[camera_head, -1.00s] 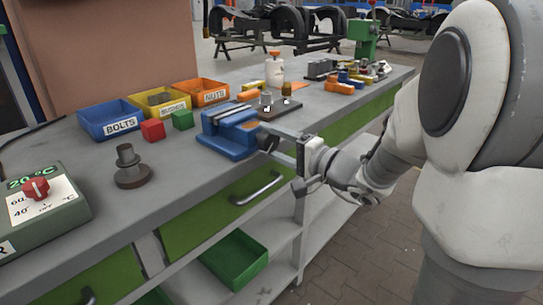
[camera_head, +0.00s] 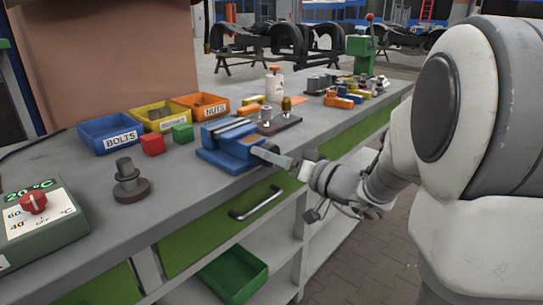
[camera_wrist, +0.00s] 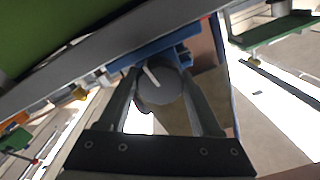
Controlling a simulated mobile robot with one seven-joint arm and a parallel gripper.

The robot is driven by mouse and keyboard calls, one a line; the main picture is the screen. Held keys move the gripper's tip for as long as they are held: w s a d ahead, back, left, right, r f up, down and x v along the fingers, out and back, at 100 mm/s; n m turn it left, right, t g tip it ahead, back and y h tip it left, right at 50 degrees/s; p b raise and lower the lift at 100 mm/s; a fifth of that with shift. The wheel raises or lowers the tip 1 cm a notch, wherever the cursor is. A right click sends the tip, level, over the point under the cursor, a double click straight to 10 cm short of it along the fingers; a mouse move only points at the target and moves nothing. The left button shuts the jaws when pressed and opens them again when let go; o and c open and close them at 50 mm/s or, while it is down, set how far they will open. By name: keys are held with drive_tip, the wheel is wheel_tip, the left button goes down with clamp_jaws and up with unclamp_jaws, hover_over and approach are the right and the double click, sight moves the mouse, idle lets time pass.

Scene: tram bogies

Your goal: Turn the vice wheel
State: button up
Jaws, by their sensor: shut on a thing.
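The blue vice (camera_head: 228,146) stands at the front edge of the grey workbench (camera_head: 120,212). My gripper (camera_head: 268,152) reaches in from the right, level with the vice's front end. In the wrist view the round grey vice wheel (camera_wrist: 158,88) sits between the two fingers of my gripper (camera_wrist: 160,95), with a pale bar across it. The fingers are shut on the wheel from both sides. Blue vice body (camera_wrist: 150,48) shows just behind the wheel. In the head view the wheel is mostly hidden by the fingers.
Blue, yellow and orange bins (camera_head: 112,134) stand at the back, with a red block (camera_head: 152,144) and a green block (camera_head: 182,132) before them. A drawer handle (camera_head: 257,203) juts out below the vice. A dark stepped part (camera_head: 129,181) stands left.

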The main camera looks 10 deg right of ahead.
drive_tip(key=n, duration=0.3)
drive_tip(key=shift+n, duration=2.2)
drive_tip(key=o, duration=1.4)
drive_tip(key=p+v, duration=0.1)
drive_tip(key=v, duration=1.6)
drive_tip(key=shift+s+d, duration=0.15)
